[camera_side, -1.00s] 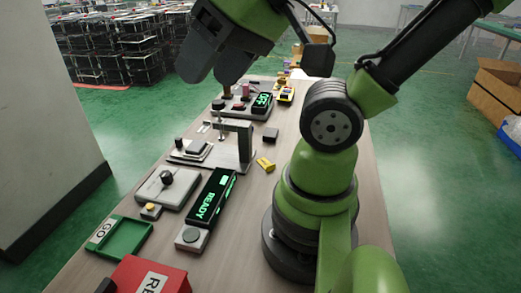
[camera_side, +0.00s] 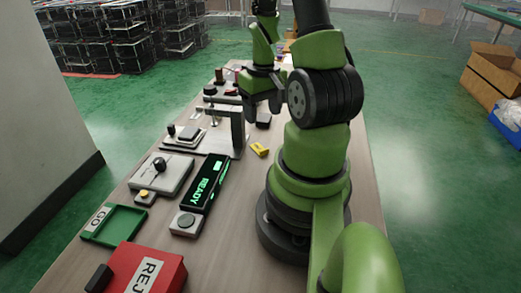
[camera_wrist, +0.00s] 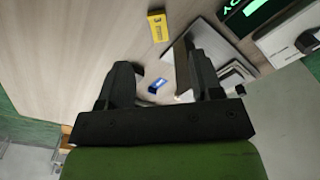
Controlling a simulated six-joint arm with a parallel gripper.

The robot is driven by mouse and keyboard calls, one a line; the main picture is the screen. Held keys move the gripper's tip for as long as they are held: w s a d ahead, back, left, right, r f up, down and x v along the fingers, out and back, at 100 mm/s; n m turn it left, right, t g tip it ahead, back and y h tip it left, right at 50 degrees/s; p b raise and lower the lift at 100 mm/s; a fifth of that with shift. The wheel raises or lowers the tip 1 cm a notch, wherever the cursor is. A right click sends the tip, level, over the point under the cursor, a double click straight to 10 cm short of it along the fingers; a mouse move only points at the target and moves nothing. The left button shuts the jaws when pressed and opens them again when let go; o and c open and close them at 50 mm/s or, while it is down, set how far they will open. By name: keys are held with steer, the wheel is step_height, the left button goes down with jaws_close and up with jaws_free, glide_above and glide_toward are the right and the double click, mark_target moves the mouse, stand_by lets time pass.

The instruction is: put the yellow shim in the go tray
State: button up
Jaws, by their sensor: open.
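The yellow shim (camera_side: 260,149) lies flat on the bench, right of the clamp fixture's upright. In the wrist view the yellow shim (camera_wrist: 158,27) bears a "3" and lies beyond the fingertips. My gripper (camera_side: 264,105) is open and above the bench, farther back than the shim and apart from it. In the wrist view my gripper's fingers (camera_wrist: 160,78) are spread with nothing held; a small blue piece (camera_wrist: 157,86) shows on the bench between them. The green go tray (camera_side: 127,222), labelled GO, is at the front left and looks empty.
A red REJECT bin (camera_side: 165,262) stands in front of the go tray. A lit READY display (camera_side: 208,185), a grey box with a knob (camera_side: 163,175) and a tall clamp fixture (camera_side: 237,135) line the bench. A dark block (camera_side: 263,120) is near my gripper.

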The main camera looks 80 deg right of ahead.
steer(key=s+f, duration=0.1)
steer(key=f, duration=0.1)
glide_above(264, 150)
steer(key=f, duration=0.4)
steer(key=shift+s, duration=0.35)
steer(key=shift+w+f, duration=0.2)
steer(key=shift+f, duration=1.1)
steer(key=shift+w+f, duration=0.15)
steer(key=shift+f, duration=1.15)
steer(key=c, duration=1)
